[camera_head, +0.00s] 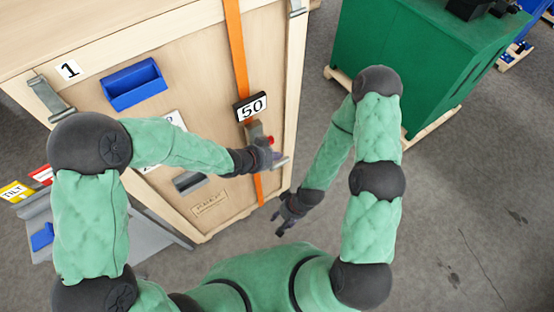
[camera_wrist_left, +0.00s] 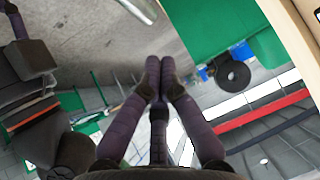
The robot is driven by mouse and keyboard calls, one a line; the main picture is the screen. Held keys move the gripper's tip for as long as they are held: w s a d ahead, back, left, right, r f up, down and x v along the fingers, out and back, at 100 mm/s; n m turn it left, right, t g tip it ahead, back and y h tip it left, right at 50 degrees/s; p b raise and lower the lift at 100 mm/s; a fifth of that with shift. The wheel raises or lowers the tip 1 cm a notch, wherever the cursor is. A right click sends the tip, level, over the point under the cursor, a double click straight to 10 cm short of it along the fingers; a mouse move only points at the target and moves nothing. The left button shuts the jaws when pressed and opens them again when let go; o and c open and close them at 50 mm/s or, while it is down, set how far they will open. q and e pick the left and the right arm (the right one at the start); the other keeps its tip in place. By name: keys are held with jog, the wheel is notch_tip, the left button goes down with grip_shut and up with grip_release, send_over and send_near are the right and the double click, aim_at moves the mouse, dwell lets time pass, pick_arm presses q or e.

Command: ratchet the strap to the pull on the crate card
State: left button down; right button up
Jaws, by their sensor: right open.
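The orange strap (camera_head: 237,48) runs down the front of the wooden crate (camera_head: 197,62). On it sits a ratchet (camera_head: 254,132) with a red part, below a black-framed display (camera_head: 251,107) reading 50. The crate card (camera_head: 176,121) is white and mostly hidden behind my left arm; I cannot read its pull. My left gripper (camera_head: 274,156) is at the ratchet, in front of its lower end. In the left wrist view its fingers (camera_wrist_left: 160,72) come together at the tips, with nothing visible between them. My right gripper (camera_head: 283,222) is open and empty, low beside the crate.
A blue bin (camera_head: 133,83) and a label 1 (camera_head: 68,69) are on the crate's front. A green cabinet (camera_head: 410,60) stands on a pallet at the right. A grey stand (camera_head: 150,238) with TILT and red signs is at the lower left. The floor at right is clear.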

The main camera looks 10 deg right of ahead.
aim_at(284, 159)
pick_arm(q)
jog(key=f, duration=0.3)
jog(key=shift+w+d+f, duration=0.3)
jog(key=shift+w+d, duration=0.1)
jog(key=shift+w+f, duration=0.15)
jog(key=shift+f, duration=0.5)
